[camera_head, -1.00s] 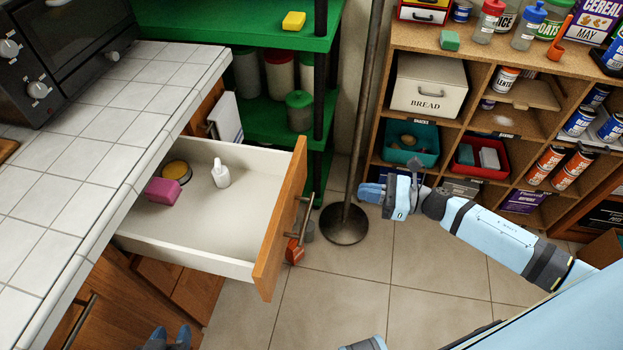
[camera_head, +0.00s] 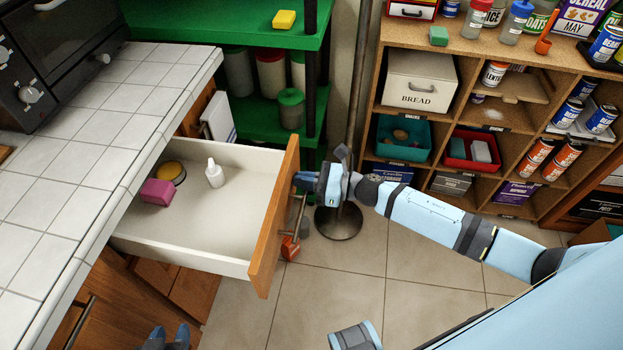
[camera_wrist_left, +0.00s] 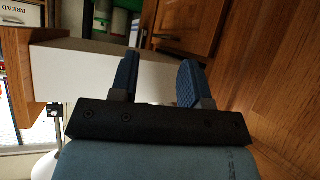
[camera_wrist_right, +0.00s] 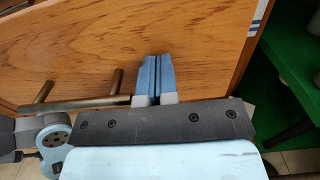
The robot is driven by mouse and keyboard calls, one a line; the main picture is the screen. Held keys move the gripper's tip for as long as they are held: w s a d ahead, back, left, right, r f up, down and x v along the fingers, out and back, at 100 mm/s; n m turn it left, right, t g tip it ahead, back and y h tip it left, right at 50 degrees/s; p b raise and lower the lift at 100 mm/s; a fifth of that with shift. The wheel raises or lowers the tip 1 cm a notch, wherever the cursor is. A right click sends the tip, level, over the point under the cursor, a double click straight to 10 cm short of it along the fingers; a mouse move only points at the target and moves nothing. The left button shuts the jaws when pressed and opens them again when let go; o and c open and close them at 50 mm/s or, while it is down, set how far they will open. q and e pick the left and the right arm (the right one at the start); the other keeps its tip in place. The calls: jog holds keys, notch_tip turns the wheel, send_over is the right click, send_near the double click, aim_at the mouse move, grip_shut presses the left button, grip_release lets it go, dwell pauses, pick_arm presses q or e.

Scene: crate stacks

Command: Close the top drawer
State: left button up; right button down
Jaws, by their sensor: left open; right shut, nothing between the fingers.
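The top drawer (camera_head: 190,261) stands pulled out from the tiled counter, with its wooden front (camera_head: 272,225) and metal bar handle (camera_head: 297,222) facing right. In it lie a purple sponge (camera_head: 158,192), a white bottle (camera_head: 214,173) and a round yellow-topped tin (camera_head: 173,172). My right gripper (camera_head: 306,182) is shut and empty at the outer face of the drawer front, near the handle's far end. The right wrist view shows its fingertips (camera_wrist_right: 153,75) against or just off the wood; contact is unclear. My left gripper (camera_head: 168,338) is open and empty, low beside the lower cabinet doors.
A tiled counter (camera_head: 100,135) with a black oven is at the left. A green shelf (camera_head: 255,110) stands behind the drawer. A pole on a round base (camera_head: 340,222) stands close to my right gripper. A wooden shelf unit (camera_head: 470,112) fills the right.

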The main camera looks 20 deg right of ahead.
jog(key=shift+a, duration=0.1)
jog(key=b, duration=1)
send_near(180, 168)
jog(key=w+a, duration=0.1)
jog(key=w+a+r, duration=0.1)
jog(key=a, duration=0.1)
jog(key=w+a+r, duration=0.1)
jog(key=shift+a+r, duration=0.1)
jog(key=shift+a, duration=0.25)
jog(key=b+x, duration=0.1)
jog(key=x, duration=0.2)
jog(key=shift+w+a, duration=0.2)
jog(key=shift+w, duration=0.05)
jog(key=shift+w+a+r, duration=0.15)
jog(key=shift+w+a, duration=0.1)
jog(key=shift+a, duration=0.1)
jog(key=shift+r, duration=0.2)
pick_arm(q)
jog(key=d+t, duration=0.1)
jog(key=w+d+r+t+h, duration=0.1)
jog(key=w+d+t+h, duration=0.1)
jog(key=shift+d+r, duration=0.15)
jog(key=shift+r, duration=0.2)
pick_arm(e)
jog(key=shift+r, duration=0.1)
jog(key=shift+r, duration=0.1)
